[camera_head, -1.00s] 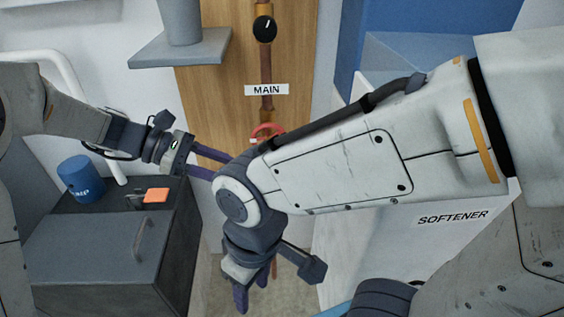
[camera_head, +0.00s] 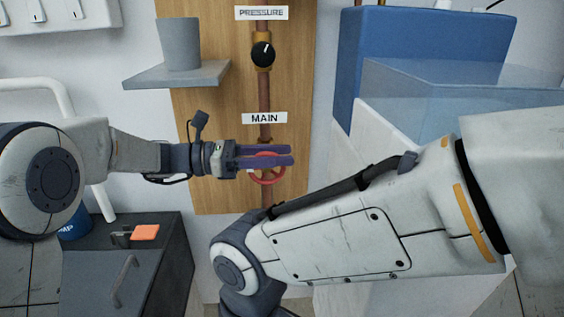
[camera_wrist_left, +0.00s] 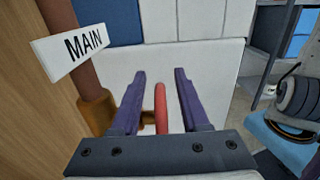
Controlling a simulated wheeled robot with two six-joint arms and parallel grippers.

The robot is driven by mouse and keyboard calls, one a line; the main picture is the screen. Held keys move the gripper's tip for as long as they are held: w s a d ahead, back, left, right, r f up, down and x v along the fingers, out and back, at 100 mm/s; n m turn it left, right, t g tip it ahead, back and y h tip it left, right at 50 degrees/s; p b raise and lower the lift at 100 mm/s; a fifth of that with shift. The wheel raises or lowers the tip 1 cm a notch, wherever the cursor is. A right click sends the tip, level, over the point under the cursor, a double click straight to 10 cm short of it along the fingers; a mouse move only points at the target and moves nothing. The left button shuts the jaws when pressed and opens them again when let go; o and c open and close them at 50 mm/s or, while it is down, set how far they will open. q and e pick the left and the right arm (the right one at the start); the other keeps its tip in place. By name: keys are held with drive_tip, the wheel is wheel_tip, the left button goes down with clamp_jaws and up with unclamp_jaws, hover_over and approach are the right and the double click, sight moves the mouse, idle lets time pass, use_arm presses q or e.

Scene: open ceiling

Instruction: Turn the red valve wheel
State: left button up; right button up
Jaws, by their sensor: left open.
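The red valve wheel (camera_head: 266,178) is on the vertical copper pipe below the MAIN sign (camera_head: 264,118). My left gripper (camera_head: 292,155) reaches in from the left, its purple fingers in front of the wheel's upper part and hiding some of it. In the left wrist view the wheel (camera_wrist_left: 161,108) shows edge-on as a red bar between the two spread fingers (camera_wrist_left: 161,82). The fingers stand apart on either side of it, with gaps. In the head view my right arm crosses the lower right; its fingers are out of the picture.
A pressure gauge (camera_head: 263,54) sits higher on the pipe. A dark cabinet (camera_head: 165,262) with an orange item (camera_head: 146,232) is at lower left. A blue-topped tank (camera_head: 428,62) is at right.

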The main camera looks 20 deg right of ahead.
use_arm(q)
drive_tip(key=shift+s+d, duration=0.15)
drive_tip(key=shift+d, duration=0.35)
drive_tip(key=shift+c, duration=0.3)
clamp_jaws()
drive_tip(key=shift+a, duration=0.1)
drive_tip(key=h+p, duration=0.1)
drive_tip(key=h, duration=0.1)
drive_tip(key=a+r+g+h+p, duration=0.1)
drive_tip(key=h, duration=0.1)
drive_tip(key=shift+w+a+r+g+h+p, duration=0.15)
drive_tip(key=shift+a+g+h+p, duration=0.15)
drive_tip(key=shift+h, duration=0.3)
drive_tip(key=shift+w+a+f+g+h+p, duration=0.1)
drive_tip(key=shift+w+a+h+p, duration=0.1)
drive_tip(key=shift+h+p, duration=0.3)
drive_tip(key=shift+h, duration=0.3)
